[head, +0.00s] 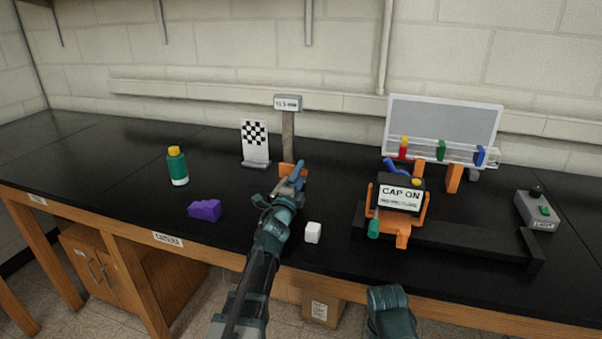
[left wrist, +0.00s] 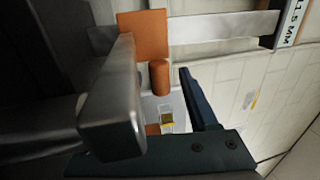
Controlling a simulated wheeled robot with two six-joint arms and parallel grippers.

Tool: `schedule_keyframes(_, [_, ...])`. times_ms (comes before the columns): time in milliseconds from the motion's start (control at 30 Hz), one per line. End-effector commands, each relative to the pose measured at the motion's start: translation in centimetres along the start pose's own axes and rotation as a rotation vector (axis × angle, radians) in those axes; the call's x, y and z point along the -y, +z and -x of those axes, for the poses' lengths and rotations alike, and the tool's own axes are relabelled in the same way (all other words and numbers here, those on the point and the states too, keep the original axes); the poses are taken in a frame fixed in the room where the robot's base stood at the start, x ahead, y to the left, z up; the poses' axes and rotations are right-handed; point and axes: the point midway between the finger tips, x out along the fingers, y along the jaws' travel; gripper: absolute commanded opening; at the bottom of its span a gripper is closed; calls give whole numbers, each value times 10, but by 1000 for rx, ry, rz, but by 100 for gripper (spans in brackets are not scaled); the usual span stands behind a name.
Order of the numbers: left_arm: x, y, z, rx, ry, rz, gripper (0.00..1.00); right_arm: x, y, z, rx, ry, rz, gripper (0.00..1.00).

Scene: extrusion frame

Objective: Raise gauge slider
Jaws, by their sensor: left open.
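The gauge is a grey upright post (head: 288,135) with a display box (head: 287,103) on top, reading about 11.5 mm. Its orange slider (head: 293,169) sits low on the post, partly hidden by my left gripper (head: 298,180). In the left wrist view the slider's orange block (left wrist: 143,35) is on the post, with an orange round knob (left wrist: 159,77) sticking out from it. My left gripper (left wrist: 156,70) is open, its two fingers on either side of the knob, with a visible gap on the right side. Only a teal part of my right arm shows at the bottom of the head view.
A purple block (head: 204,210), green bottle (head: 177,167) and checkered card (head: 254,143) stand left of my arm. A white cube (head: 313,232) lies just right of it. An orange fixture holds the "CAP ON" device (head: 400,195); a grey switch box (head: 537,211) is at far right.

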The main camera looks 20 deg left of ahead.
Motion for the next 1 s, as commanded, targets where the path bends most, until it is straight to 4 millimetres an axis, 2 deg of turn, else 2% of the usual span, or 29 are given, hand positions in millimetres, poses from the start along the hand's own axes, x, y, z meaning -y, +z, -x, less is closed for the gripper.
schedule_keyframes(33, [0,0,-9,0,0,1,59,0,0,2,0,0,0,50])
schedule_keyframes(100, [0,0,-13,0,0,0,59,0,0,3,0,0,0,50])
schedule_keyframes(367, [0,0,-13,0,0,0,59,0,0,2,0,0,0,50])
schedule_keyframes(467, [0,0,-13,0,0,0,45,0,0,2,0,0,0,50])
schedule_keyframes(700, [0,0,-13,0,0,0,2,0,0,2,0,0,0,50])
schedule_keyframes(1000, [0,0,-13,0,0,0,0,0,0,2,0,0,0,50])
